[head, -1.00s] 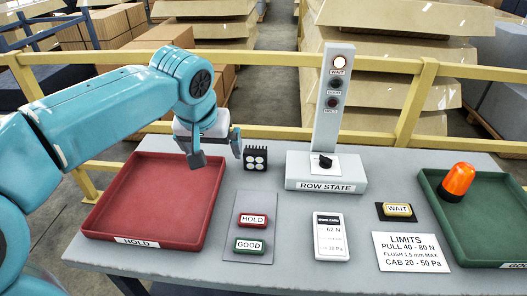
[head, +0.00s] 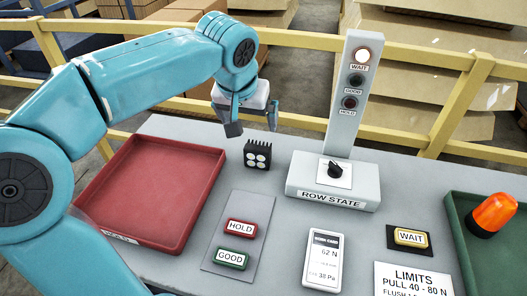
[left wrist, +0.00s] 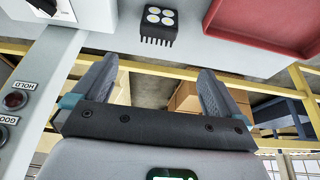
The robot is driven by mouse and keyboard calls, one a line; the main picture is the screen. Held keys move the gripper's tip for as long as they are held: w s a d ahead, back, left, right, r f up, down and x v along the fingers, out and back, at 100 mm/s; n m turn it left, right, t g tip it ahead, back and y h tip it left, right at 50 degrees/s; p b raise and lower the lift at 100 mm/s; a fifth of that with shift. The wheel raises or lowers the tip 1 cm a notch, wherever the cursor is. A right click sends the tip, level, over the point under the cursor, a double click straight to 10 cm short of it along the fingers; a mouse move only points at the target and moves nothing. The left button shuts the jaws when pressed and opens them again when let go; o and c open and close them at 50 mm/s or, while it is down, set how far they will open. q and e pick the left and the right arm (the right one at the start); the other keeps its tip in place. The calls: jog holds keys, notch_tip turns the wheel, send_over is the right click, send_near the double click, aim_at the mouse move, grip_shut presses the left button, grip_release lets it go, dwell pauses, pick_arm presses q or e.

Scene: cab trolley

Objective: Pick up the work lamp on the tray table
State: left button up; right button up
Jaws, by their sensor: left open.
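The work lamp (head: 257,158) is a small black block with several round white lenses and fins along its top. It stands on the grey table between the red tray and the ROW STATE box, and shows in the left wrist view (left wrist: 158,20) at the top. My left gripper (head: 253,124) is open and empty, above and slightly behind the lamp in the head view. In the left wrist view the open jaws (left wrist: 158,72) point toward the lamp, which lies beyond the fingertips, apart from them. My right gripper is not in view.
The red HOLD tray (head: 155,190) is left of the lamp. The ROW STATE box (head: 332,200) with its tall light post (head: 350,110) stands close on the right. A yellow rail (head: 300,110) runs behind the table. The green tray (head: 462,245) holds an orange beacon (head: 492,215).

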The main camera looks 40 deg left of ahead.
pick_arm(q)
jog(key=b, duration=0.1)
send_near(258, 146)
jog(key=x, duration=0.4)
jog(key=shift+s+a+f, duration=0.2)
jog(key=shift+a+f, duration=0.05)
jog(key=shift+f, duration=0.2)
jog(key=x, duration=0.6)
jog(key=shift+w+d+b, duration=0.15)
jog(key=shift+w+b, duration=0.15)
jog(key=shift+b, duration=0.1)
jog(key=shift+s, duration=0.1)
jog(key=c, duration=1.2)
jog(key=shift+r, duration=0.15)
jog(key=shift+c, duration=0.2)
